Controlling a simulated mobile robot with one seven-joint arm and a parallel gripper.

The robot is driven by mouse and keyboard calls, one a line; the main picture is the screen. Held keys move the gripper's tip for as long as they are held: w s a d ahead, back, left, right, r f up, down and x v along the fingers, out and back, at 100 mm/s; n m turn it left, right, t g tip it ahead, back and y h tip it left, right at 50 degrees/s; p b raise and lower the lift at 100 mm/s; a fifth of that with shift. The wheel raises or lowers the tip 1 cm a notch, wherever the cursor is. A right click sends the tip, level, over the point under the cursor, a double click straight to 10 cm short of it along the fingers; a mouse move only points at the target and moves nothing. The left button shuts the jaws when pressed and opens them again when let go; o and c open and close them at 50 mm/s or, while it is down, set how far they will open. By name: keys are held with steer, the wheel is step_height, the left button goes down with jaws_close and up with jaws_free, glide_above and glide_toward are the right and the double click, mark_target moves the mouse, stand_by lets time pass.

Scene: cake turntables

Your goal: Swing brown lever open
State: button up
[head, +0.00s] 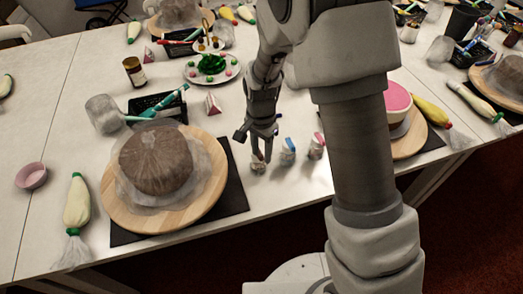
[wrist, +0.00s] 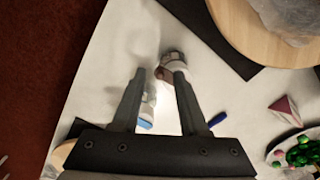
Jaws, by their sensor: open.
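Three small white bottles stand in a row near the front edge of the table. The left bottle (head: 258,167) is under my gripper (head: 262,147), which partly hides it. In the wrist view this bottle (wrist: 173,57) has a brown part, seemingly the brown lever (wrist: 164,74), between the tips of my open gripper (wrist: 160,73), nearer the right finger. I cannot tell whether a finger touches it. The middle bottle (head: 288,154) has a blue top, which shows low between the fingers in the wrist view (wrist: 146,123). The right bottle (head: 316,148) has a pink-red top.
A brown cake (head: 156,160) under clear wrap sits on a round wooden turntable (head: 207,180) on a dark mat (head: 236,197), left of the bottles. A pink triangular piece (head: 213,103) and a plate of decorations (head: 233,68) lie behind. Bare table lies in front of the bottles.

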jaws_close()
steer(key=shift+d, duration=0.1)
stand_by(0.3)
steer(key=w+d+n, duration=0.2)
steer(key=w+n, duration=0.4)
steer(key=n, duration=1.3)
steer(key=shift+d, duration=0.2)
steer(key=shift+w+p, duration=0.1)
steer(key=shift+p, duration=0.2)
